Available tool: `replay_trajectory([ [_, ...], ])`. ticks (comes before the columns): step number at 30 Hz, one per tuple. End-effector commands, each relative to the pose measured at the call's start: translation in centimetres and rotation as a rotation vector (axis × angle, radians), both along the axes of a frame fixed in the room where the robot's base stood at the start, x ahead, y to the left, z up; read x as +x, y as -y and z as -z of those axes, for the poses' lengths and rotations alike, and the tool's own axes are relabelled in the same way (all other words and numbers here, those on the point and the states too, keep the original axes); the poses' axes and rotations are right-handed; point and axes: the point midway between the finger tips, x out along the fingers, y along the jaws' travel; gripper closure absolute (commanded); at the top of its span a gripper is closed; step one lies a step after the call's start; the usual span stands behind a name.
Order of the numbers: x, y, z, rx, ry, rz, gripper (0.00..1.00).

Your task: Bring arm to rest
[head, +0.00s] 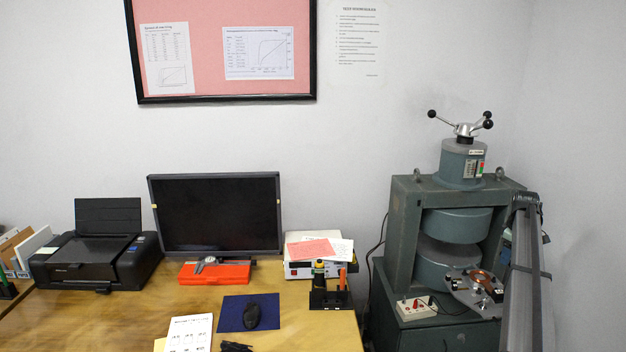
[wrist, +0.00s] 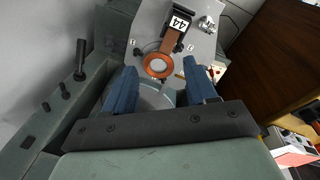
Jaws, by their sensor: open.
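My gripper (wrist: 160,87) shows in the wrist view with its two blue fingers spread apart and nothing between them. Beyond the fingertips is a grey plate (wrist: 160,20) with a copper-coloured ring (wrist: 158,65), a brown strip and a black-and-white number label. A round pale surface shows partly below the ring, behind the fingers. In the head view the green-grey magnet (head: 405,225) stands at the right, with two round poles and a gap between them. The plate (head: 462,284) with the copper ring sits at the front right of the lower pole. I cannot make out my gripper in the head view.
A grey upright shape (head: 524,285) covers the magnet's right side. A white box with red knobs (head: 417,308) stands before the magnet. The wooden desk (head: 100,325) at left holds a monitor (head: 218,214), a printer (head: 95,258) and a mouse (head: 251,315).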

Motion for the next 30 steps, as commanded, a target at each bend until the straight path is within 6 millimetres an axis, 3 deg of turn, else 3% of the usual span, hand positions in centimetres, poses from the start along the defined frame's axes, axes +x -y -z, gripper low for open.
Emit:
replay_trajectory([
  [5, -1.7, -1.2, 0.3, 0.008, 0.09, 0.318, 0.43],
  [8, -3.3, -2.3, 1.6, 0.025, 0.137, 0.498, 0.43],
  [11, -5.7, -3.9, 5.0, 0.053, 0.167, 0.678, 0.43],
  [12, -6.8, -4.9, 7.0, 0.067, 0.169, 0.747, 0.43],
  [18, -10.5, -10.2, 15.3, 0.111, 0.151, 0.941, 0.43],
  [30, -18.6, -22.2, 29.0, 0.139, 0.021, 1.029, 0.43],
])
